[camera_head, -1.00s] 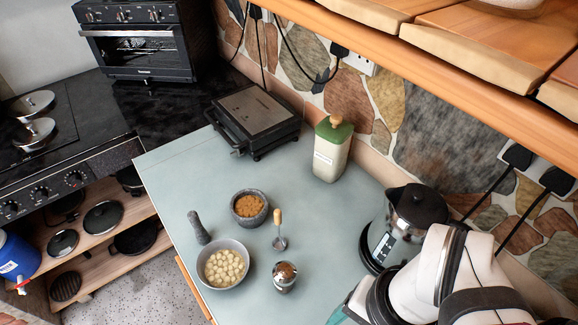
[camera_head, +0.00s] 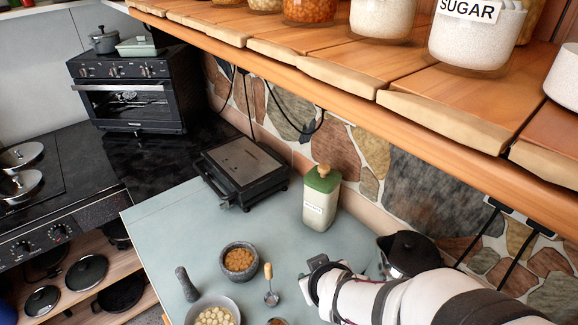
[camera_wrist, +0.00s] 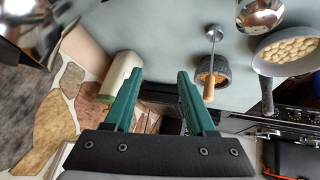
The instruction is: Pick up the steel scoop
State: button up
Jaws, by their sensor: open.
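The steel scoop (camera_head: 271,297) lies on the pale blue-green counter, its wooden handle pointing away toward the back. It sits just right of the stone mortar (camera_head: 239,262). In the wrist view the scoop (camera_wrist: 214,33) shows to the right of my gripper (camera_wrist: 160,75), with its handle end near the mortar (camera_wrist: 216,69). My gripper's green jaws are apart with nothing between them, and they do not touch the scoop. In the head view my arm reaches in from the lower right, and its jaws cannot be made out clearly.
A pestle (camera_head: 187,284) and a bowl of pale round pieces (camera_head: 214,313) stand left of the scoop. A green-lidded canister (camera_head: 320,200) and a black-lidded kettle (camera_head: 408,252) stand toward the wall. A wooden shelf (camera_head: 330,75) overhangs the back. A press grill (camera_head: 242,170) sits farther left.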

aim_at(269, 275)
jog(key=w+f+n+t+h, duration=0.1)
jog(key=w+n+t+h, duration=0.2)
jog(key=w+n+t, duration=0.65)
jog(key=s+a+f+n+y, duration=0.1)
jog(key=s+a+n+y, duration=0.1)
jog(key=n, duration=0.5)
jog(key=s+a+f+n+y, duration=0.1)
jog(key=s+a+n, duration=0.3)
jog(key=n, duration=0.4)
jog(key=s+a+f+n+y, duration=0.1)
jog(key=s+a+n+y, duration=0.2)
jog(key=n, duration=0.5)
jog(key=shift+a+f+n+t, duration=0.15)
jog(key=shift+a+n+t, duration=0.1)
jog(key=shift+w+f, duration=0.1)
jog(key=shift+w, duration=0.2)
jog(key=x, duration=0.4)
jog(key=shift+w+a, duration=0.1)
grip_shut()
